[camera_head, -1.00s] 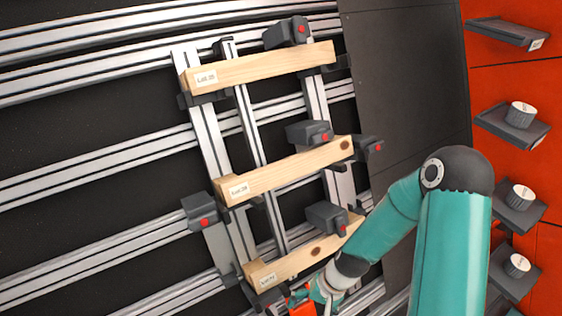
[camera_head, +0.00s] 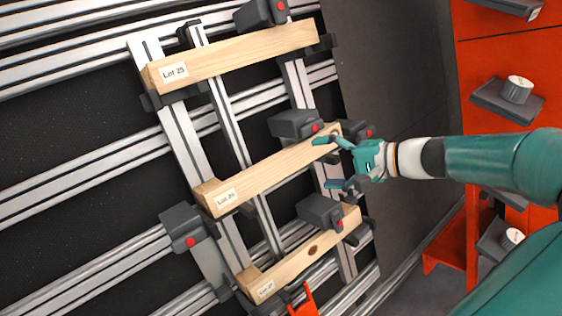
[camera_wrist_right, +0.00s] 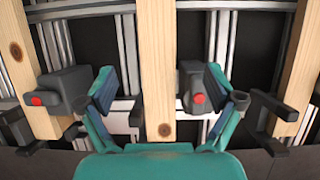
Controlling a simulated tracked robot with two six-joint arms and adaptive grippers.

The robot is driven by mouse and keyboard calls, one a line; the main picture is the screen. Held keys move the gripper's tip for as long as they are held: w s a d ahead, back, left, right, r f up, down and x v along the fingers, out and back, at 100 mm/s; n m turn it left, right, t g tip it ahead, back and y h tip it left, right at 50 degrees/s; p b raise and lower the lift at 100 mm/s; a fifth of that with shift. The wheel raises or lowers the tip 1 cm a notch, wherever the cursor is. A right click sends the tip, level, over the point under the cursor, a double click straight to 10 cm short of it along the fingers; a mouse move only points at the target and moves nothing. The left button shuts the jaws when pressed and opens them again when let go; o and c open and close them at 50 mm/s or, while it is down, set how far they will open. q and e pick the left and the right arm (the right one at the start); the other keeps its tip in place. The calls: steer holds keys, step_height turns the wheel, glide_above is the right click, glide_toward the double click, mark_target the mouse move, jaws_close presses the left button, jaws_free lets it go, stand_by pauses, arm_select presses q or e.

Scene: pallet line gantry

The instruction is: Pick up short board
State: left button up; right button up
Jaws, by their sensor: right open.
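Three pale wooden boards lie on the aluminium rails: an upper board (camera_head: 235,54), a middle board (camera_head: 262,170) and a lower board (camera_head: 325,242). Each has a white lot label at its left end. I cannot tell for certain which is the short board. My right gripper (camera_head: 328,162) is open at the right end of the middle board. In the right wrist view, its spread fingers (camera_wrist_right: 158,90) stand on either side of the middle board's knotted end (camera_wrist_right: 157,40), with gaps on both sides. Contact is not visible. My left gripper is not in view.
Dark clamp blocks with red buttons sit close beside the boards, including one above the middle board (camera_head: 296,124) and one above the lower board (camera_head: 320,211). An orange part (camera_head: 303,302) shows at the bottom edge. Grey shelves (camera_head: 507,101) hang from an orange wall at right.

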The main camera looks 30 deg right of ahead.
mark_target(285, 165)
steer(key=x, duration=0.6)
steer(key=shift+w+a+f, duration=0.15)
steer(key=shift+w, duration=0.05)
steer(key=w+f, duration=0.1)
steer(key=w+a+f+p, duration=0.1)
steer(key=w, duration=0.1)
steer(key=shift+w+f+p, duration=0.25)
steer(key=shift+p, duration=0.05)
steer(key=shift+w+a+f, duration=0.25)
steer(key=shift+w, duration=0.15)
steer(key=c, duration=1.4)
steer(key=shift+s+r, duration=0.1)
steer(key=shift+s, duration=0.05)
